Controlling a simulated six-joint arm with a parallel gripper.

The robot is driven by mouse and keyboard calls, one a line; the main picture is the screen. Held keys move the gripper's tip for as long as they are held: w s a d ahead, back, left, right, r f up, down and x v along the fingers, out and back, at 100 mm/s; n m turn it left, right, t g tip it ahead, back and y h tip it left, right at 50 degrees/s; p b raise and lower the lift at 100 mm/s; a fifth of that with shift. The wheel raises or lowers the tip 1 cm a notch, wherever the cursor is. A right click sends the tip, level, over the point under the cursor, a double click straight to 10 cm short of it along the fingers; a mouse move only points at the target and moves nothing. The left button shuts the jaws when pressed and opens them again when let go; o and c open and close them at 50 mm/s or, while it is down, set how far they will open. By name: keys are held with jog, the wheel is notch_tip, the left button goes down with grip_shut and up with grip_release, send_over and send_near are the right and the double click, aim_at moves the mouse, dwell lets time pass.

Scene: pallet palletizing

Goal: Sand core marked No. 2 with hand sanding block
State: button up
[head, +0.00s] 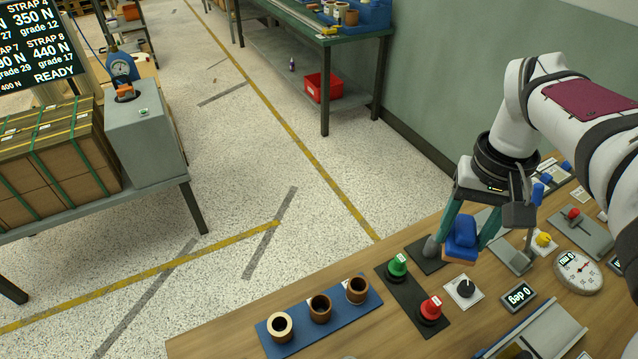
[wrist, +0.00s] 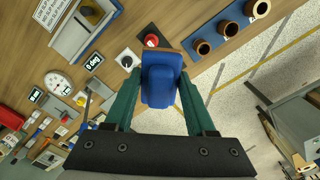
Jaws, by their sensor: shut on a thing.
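My gripper (head: 464,232) is shut on the blue hand sanding block (head: 461,243), which has a brown underside. The block is held above the right part of the bench, behind the green and red knobs. In the wrist view the block (wrist: 160,85) sits between the two teal fingers. Three ring-shaped cores stand upright in a row on a blue strip: a pale-rimmed one (head: 280,326) at left, a brown middle one (head: 320,308) and a brown right one (head: 357,290). I cannot read their number marks. The block is apart from all of them.
A green knob (head: 397,266) and a red knob (head: 430,308) stand on a black plate between the cores and the block. The bench edge drops to the floor behind.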

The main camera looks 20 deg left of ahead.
grip_shut()
jog(key=s+a+f+n, duration=0.2)
jog(key=a+f+n, duration=0.45)
jog(key=a, duration=0.75)
jog(key=n, duration=0.3)
send_near(285, 316)
jog(key=s, duration=0.1)
jog(key=shift+m, duration=0.25)
jog(key=shift+d+f, duration=0.2)
jog(key=shift+f, duration=1.2)
jog(key=shift+d+f, duration=0.15)
jog(key=shift+f, duration=1.25)
jog(key=shift+f, duration=0.6)
